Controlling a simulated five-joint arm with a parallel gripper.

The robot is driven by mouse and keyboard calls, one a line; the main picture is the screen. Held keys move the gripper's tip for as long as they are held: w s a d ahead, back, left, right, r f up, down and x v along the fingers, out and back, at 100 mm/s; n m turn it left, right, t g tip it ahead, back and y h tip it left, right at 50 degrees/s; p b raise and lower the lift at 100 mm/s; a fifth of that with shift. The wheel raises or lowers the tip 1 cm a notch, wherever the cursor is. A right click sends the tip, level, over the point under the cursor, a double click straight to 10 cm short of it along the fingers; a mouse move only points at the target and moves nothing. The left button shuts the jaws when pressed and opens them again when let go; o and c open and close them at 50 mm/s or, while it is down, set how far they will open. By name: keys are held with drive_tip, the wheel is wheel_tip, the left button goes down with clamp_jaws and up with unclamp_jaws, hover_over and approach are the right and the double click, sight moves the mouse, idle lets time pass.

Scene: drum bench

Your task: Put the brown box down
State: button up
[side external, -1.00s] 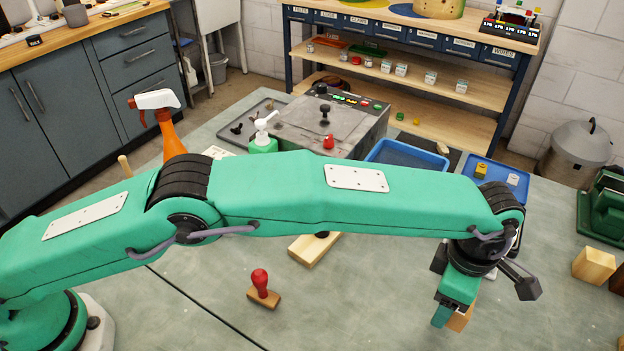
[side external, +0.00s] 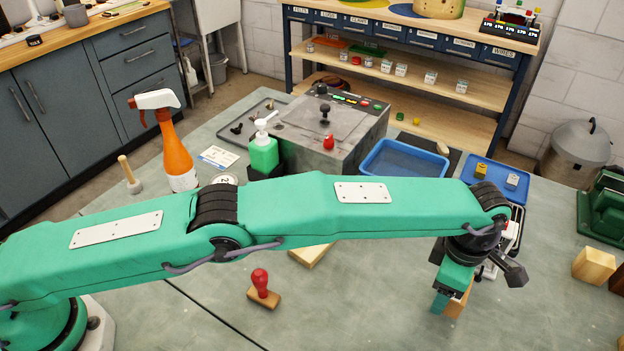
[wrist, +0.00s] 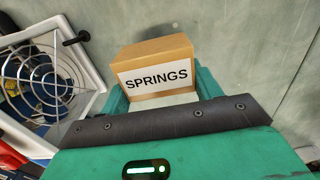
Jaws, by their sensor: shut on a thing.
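The brown box (wrist: 155,55) has a white label reading SPRINGS. In the wrist view it sits between the green fingers of my gripper (wrist: 158,92), which is shut on it. In the side view, my gripper (side external: 448,297) points down at the right of the grey bench, and only part of the box (side external: 459,302) shows behind a finger. I cannot tell whether the box touches the bench top.
A white-framed thing with a wire guard (wrist: 42,78) stands close left of my gripper in the wrist view. A red-handled stamp (side external: 262,290) and a wooden block (side external: 594,266) are on the bench. A blue tray (side external: 405,160) lies farther back. Bench between stamp and gripper is clear.

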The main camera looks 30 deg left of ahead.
drive_tip(key=shift+f, duration=1.45)
drive_tip(key=o, duration=1.1)
drive_tip(key=shift+f, duration=0.15)
drive_tip(key=shift+r, duration=3.95)
